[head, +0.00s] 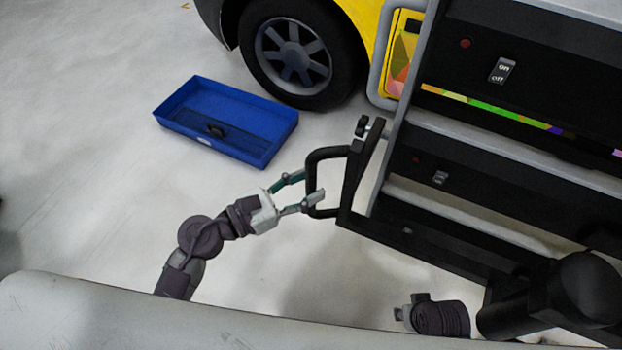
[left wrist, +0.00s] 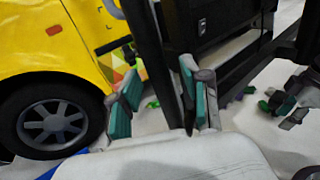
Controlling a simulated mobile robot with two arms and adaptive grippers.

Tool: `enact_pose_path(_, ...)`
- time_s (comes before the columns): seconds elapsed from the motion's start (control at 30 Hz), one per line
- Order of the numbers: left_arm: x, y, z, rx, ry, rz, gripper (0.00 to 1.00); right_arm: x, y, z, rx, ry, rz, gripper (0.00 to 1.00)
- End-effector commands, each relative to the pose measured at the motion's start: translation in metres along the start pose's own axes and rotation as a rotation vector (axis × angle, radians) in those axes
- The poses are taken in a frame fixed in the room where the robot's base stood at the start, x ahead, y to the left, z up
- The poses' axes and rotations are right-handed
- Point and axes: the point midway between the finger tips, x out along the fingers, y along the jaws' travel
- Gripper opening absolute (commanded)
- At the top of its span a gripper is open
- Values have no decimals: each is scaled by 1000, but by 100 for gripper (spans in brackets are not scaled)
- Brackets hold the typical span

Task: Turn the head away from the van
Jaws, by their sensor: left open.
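The yellow van (head: 362,18) shows at the top of the head view, cut off by the edge, with one front wheel (head: 296,55). In the left wrist view the van (left wrist: 45,45) fills the left side. My left gripper (head: 309,188) is open at the black handle (head: 313,165) of a dark rack, its fingers on either side of the lower handle bar. Whether they touch it I cannot tell. In the left wrist view its teal finger pads (left wrist: 160,103) stand apart. My right arm shows only partly at the bottom of the head view; its fingers are not clear.
The dark rack (head: 462,208) with shelves and switches fills the right side, close to the van. An open blue tray (head: 180,126) with a small black item lies on the floor by the wheel. The pale floor (head: 80,190) at left is clear.

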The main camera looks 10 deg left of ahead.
Motion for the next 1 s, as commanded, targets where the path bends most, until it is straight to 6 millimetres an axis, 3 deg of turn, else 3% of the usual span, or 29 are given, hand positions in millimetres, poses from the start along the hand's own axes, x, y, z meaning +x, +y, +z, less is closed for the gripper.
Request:
enact_pose_path(0.13, 11, 0, 0, 0, -1, 0, 47, 4, 0, 1, 0, -1, -1, 40)
enact_pose_path(0.43, 13, 0, 0, 0, 0, 0, 47, 5, 0, 2, -1, -1, -1, 40)
enact_pose_path(0.73, 13, 0, 0, 0, 0, 0, 0, 5, -1, 1, -1, -1, -1, 40)
enact_pose_path(1.0, 12, 0, 0, 0, 0, 0, 0, 5, -1, 1, -1, -1, -1, 40)
